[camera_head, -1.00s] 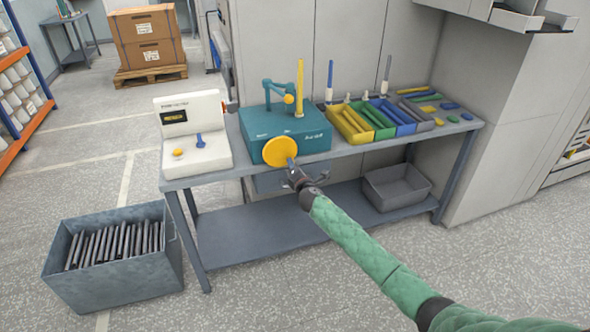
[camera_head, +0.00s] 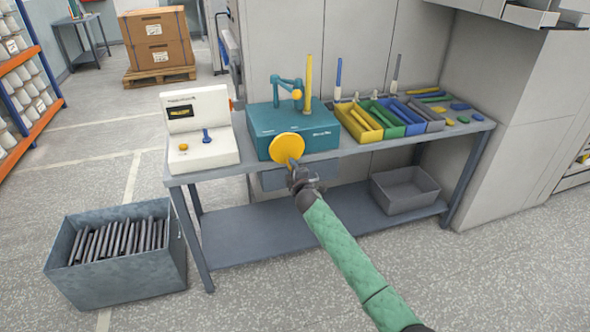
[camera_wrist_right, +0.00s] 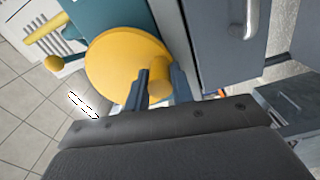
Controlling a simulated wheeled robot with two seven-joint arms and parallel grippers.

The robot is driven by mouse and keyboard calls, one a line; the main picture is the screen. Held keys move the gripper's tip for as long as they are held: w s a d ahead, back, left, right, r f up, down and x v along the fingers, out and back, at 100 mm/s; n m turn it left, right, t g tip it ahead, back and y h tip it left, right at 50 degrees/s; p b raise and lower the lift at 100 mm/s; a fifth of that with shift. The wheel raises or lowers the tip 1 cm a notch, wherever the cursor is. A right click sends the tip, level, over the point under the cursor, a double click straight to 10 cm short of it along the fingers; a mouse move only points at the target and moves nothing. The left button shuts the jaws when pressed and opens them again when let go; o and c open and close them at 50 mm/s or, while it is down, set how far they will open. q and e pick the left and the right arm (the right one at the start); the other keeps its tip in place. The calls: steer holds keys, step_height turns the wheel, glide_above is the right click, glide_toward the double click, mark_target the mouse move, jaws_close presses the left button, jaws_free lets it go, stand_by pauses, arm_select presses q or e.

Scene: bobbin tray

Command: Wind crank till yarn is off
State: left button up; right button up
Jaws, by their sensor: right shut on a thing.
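The yellow crank disc (camera_head: 287,147) is on the front of a teal winder box (camera_head: 292,124) on the grey bench. My right gripper (camera_head: 296,172) is at the disc's lower edge, shut on the crank handle. In the right wrist view, the handle (camera_wrist_right: 160,86) sits between the two dark fingers, beside the yellow disc (camera_wrist_right: 112,66). A tall yellow bobbin (camera_head: 308,80) stands upright on top of the box, beside a teal guide arm (camera_head: 287,83). I cannot tell how much yarn is on it. My left gripper is out of view.
A white control unit (camera_head: 199,150) with a small display stands left of the winder. A tray of coloured compartments (camera_head: 372,138) is to the right. A grey bin (camera_head: 403,193) is on the lower shelf. A metal crate of dark rods (camera_head: 115,282) stands on the floor.

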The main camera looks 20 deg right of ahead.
steer(key=shift+a+f+m, duration=0.1)
steer(key=shift+a+m, duration=0.45)
steer(key=shift+m, duration=0.65)
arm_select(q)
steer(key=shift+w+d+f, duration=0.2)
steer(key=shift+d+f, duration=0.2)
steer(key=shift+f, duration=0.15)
arm_select(e)
steer(key=shift+a+m, duration=0.4)
steer(key=shift+m, duration=0.5)
steer(key=o, duration=1)
steer(key=shift+r, duration=0.2)
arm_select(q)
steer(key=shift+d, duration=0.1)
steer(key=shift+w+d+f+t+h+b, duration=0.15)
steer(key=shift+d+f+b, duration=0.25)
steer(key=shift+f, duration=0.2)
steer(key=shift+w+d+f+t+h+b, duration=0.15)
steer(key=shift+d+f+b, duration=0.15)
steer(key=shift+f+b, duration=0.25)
arm_select(e)
steer(key=s, duration=0.8)
steer(key=shift+d, duration=0.1)
